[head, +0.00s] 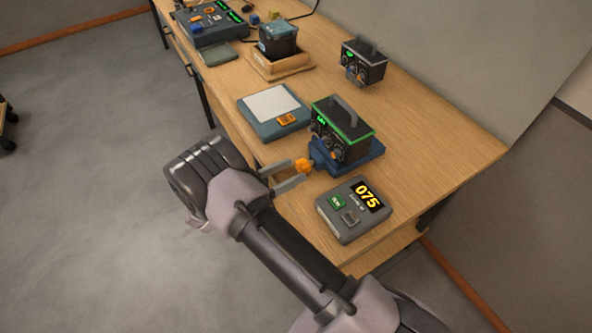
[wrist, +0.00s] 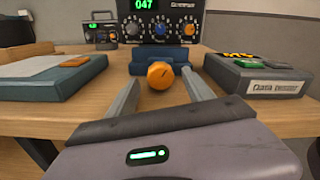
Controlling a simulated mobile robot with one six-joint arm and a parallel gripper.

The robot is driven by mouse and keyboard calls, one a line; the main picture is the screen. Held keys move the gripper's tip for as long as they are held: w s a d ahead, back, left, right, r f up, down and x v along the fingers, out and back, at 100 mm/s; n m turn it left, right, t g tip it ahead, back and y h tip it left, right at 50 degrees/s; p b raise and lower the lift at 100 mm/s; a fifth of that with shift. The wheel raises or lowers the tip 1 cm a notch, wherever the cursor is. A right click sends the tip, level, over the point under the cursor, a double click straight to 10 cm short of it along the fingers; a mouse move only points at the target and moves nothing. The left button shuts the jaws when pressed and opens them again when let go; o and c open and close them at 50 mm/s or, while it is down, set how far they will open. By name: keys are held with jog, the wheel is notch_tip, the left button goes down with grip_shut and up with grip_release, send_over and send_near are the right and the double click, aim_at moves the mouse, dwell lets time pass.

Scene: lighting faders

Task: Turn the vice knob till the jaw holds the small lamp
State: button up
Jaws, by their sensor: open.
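The vice knob (head: 302,166) is a round orange knob on the front of a blue vice (head: 364,163) near the table's front edge. In the wrist view the knob (wrist: 160,75) sits between my fingertips. My gripper (head: 297,170) is open, one finger on each side of the knob, with gaps visible in the wrist view (wrist: 160,79). A black box with dials, a handle and a green-lit top edge (head: 343,131) stands on the vice. Its display reads 047 in the wrist view (wrist: 160,20). I see nothing plainly a lamp; whether the jaw touches the box cannot be told.
A grey box reading 075 (head: 345,222) stands close to the right of the knob. A blue-grey scale with a pale plate (head: 262,128) is on the left. Another black box (head: 363,68), a wooden tray (head: 270,73) and a console (head: 212,36) stand farther back.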

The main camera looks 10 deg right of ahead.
jog(key=shift+x, duration=1.15)
jog(key=shift+c, duration=0.2)
grip_shut()
jog(key=shift+m, duration=2.9)
